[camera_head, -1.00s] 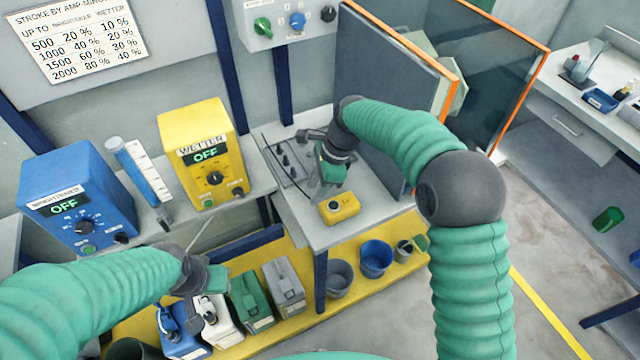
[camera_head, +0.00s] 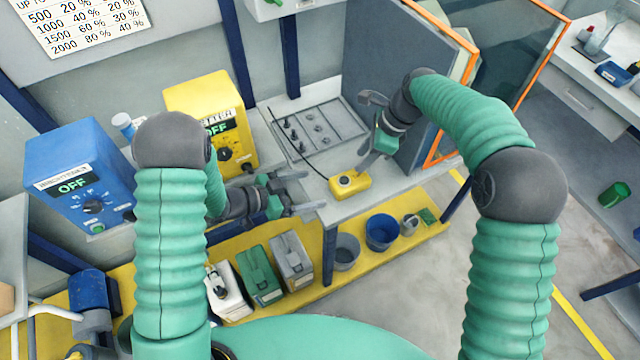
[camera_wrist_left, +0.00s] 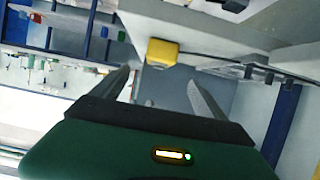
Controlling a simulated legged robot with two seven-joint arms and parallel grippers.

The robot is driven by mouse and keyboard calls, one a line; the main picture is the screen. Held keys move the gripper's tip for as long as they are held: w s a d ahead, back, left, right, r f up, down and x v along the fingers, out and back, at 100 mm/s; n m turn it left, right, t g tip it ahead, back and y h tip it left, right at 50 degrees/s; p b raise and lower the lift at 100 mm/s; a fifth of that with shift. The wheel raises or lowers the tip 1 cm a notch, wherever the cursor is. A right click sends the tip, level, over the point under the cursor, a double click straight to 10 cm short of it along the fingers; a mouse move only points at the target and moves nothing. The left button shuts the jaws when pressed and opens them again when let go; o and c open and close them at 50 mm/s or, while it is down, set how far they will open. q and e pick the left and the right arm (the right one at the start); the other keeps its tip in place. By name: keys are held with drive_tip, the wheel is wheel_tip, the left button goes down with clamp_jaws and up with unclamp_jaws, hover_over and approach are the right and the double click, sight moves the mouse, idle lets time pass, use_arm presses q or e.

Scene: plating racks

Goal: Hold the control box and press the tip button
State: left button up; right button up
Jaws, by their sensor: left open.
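The control box is a small yellow box (camera_head: 350,184) with a dark round button on top, sitting near the front edge of the grey table. A thin black cable runs from it. It also shows in the left wrist view as a yellow block (camera_wrist_left: 162,52) beyond and between my fingers. My left gripper (camera_head: 312,192) is open and empty, left of the box and apart from it. Its spread fingers show in the left wrist view (camera_wrist_left: 160,88). My right gripper (camera_head: 368,163) points down just above and behind the box; I cannot tell its finger spacing or whether it touches.
A panel with several dark knobs (camera_head: 318,128) lies behind the box. A grey upright panel (camera_head: 410,50) stands behind my right arm. The yellow WETTER unit (camera_head: 200,98) and blue BRIGHTENER unit (camera_head: 70,160) both read OFF. Buckets (camera_head: 381,232) and jugs stand on the yellow shelf below.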

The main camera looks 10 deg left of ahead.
sight(355, 180)
use_arm(q)
drive_tip(key=x, duration=1.5)
drive_tip(key=shift+w+d+f, duration=0.15)
drive_tip(key=shift+d+f, duration=0.05)
drive_tip(key=shift+d, duration=0.1)
drive_tip(key=shift+w+d+f, duration=0.15)
drive_tip(key=shift+w, duration=0.1)
use_arm(e)
drive_tip(key=shift+a, duration=0.15)
use_arm(q)
drive_tip(key=shift+d, duration=0.1)
drive_tip(key=c, duration=1.7)
use_arm(e)
clamp_jaws()
